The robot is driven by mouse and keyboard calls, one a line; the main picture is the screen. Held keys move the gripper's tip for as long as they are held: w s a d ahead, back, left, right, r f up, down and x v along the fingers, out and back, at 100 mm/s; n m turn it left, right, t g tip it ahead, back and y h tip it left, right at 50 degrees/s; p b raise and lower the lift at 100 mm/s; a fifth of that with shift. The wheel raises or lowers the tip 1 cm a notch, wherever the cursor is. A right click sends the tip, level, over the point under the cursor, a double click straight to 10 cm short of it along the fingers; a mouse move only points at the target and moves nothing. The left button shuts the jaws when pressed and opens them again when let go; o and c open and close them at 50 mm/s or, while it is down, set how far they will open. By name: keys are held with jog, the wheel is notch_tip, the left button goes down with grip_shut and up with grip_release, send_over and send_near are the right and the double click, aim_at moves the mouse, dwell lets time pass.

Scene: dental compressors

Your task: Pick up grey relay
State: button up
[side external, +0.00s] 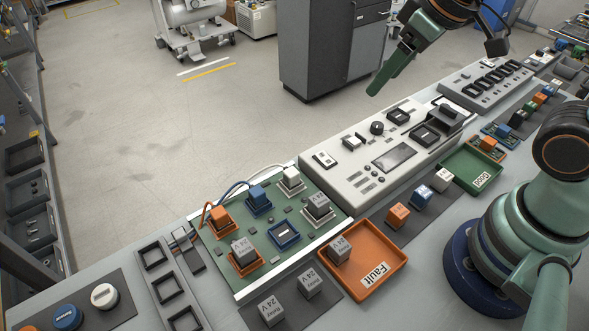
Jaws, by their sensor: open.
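Two grey relays (272,308) (310,282) marked 24 V stand on a dark mat at the front. Another grey relay (340,249) sits in the orange Fault tray (376,286). A grey relay (245,250) is in an orange socket on the green board (262,222); a light grey one (317,205) is in a pale socket there. The board also holds an orange relay (220,217), a blue relay (258,195), a white relay (290,178) and an empty blue socket (284,236). My gripper (379,83) is open and empty, high above and behind the control panel, far from the relays.
The grey control panel (388,158) stands right of the board. A green Good tray (470,168) lies beyond orange (397,215), blue (421,197) and white (441,180) relays on a dark mat. An empty slotted rack (168,285) and knobs (104,296) are at left.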

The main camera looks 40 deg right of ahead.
jog(key=a+f+n+g, duration=0.25)
jog(key=a+n, duration=0.25)
jog(key=a, duration=0.3)
jog(key=n+g, duration=0.2)
jog(key=n, duration=0.9)
send_over(307, 282)
notch_tip(307, 282, down, 9)
jog(key=shift+h, duration=0.3)
jog(key=f, duration=0.6)
jog(key=shift+w+d, duration=0.15)
jog(key=shift+w, duration=0.05)
jog(key=shift+s+f, duration=0.2)
jog(key=shift+f, duration=2.4)
grip_shut()
